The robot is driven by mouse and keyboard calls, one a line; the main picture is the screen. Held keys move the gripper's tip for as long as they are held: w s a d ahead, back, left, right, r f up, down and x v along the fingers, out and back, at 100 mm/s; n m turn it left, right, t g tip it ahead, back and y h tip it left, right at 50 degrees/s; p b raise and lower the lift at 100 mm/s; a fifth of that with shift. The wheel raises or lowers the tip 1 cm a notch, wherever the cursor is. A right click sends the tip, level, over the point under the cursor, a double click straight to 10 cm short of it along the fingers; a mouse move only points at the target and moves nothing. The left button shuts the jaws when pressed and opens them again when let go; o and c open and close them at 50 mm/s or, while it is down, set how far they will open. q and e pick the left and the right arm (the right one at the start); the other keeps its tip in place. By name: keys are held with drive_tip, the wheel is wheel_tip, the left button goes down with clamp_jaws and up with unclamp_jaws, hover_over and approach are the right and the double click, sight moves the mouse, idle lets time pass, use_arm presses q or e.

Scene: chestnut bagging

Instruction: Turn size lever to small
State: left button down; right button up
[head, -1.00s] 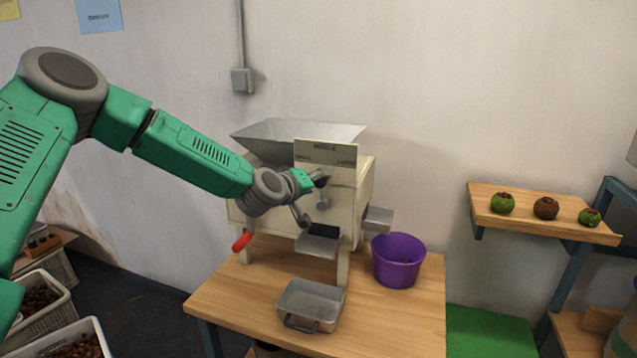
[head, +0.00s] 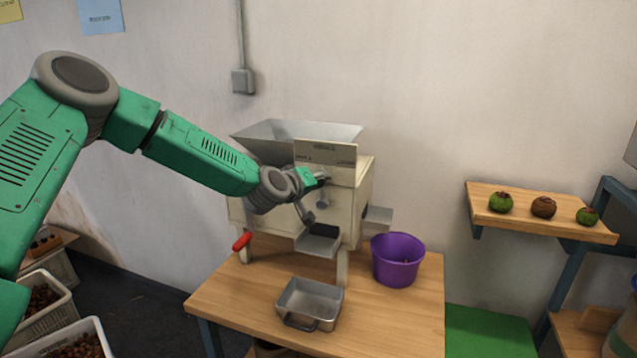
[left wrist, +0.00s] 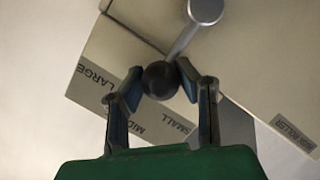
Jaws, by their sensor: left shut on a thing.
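The cream sorting machine (head: 365,190) stands on the wooden table with a label panel (head: 325,152) on its front. In the left wrist view the size lever (left wrist: 185,38) is a grey rod with a round black knob (left wrist: 160,80). Panel labels read LARGE (left wrist: 95,76), a partly hidden MID... label (left wrist: 150,128) and SMALL (left wrist: 180,126). My left gripper (head: 324,179) is at the panel; in the wrist view its fingers (left wrist: 160,84) are shut on the knob from both sides. In the head view the gripper hides the knob. My right gripper is not in view.
A metal tray (head: 311,299) sits at the table's (head: 400,330) front, below a chute (head: 318,240). A purple bucket (head: 398,262) stands right of the machine. A red handle (head: 242,242) sticks out at its left. A wall shelf (head: 540,222) holds three burrs.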

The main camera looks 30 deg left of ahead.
use_arm(q)
drive_tip(key=shift+s+a+f+n+t+h+b, duration=0.25)
drive_tip(key=shift+a+n+b, duration=0.6)
drive_tip(key=shift+b, duration=1.4)
drive_tip(key=shift+s+a+f+n+t+h+b, duration=0.1)
drive_tip(key=shift+a+f+n+t+h+b, duration=0.3)
drive_tip(key=shift+n+b, duration=1.25)
drive_tip(key=shift+s+a+f+n+t+h+b, duration=0.1)
drive_tip(key=shift+a+n+t+h+b, duration=0.5)
drive_tip(key=shift+b, duration=2.25)
drive_tip(key=shift+a+g+y, duration=0.25)
drive_tip(key=shift+a+g, duration=0.05)
drive_tip(key=shift+g, duration=0.05)
drive_tip(key=c, duration=1.4)
unclamp_jaws()
drive_tip(key=shift+o, duration=1.1)
drive_tip(key=shift+w+f+m, duration=0.2)
drive_tip(key=shift+w+m, duration=0.05)
drive_tip(key=shift+m, duration=0.05)
drive_tip(key=s+a+r, duration=0.1)
drive_tip(key=s, duration=1)
drive_tip(key=shift+s, duration=0.4)
drive_tip(key=shift+a+r, duration=0.1)
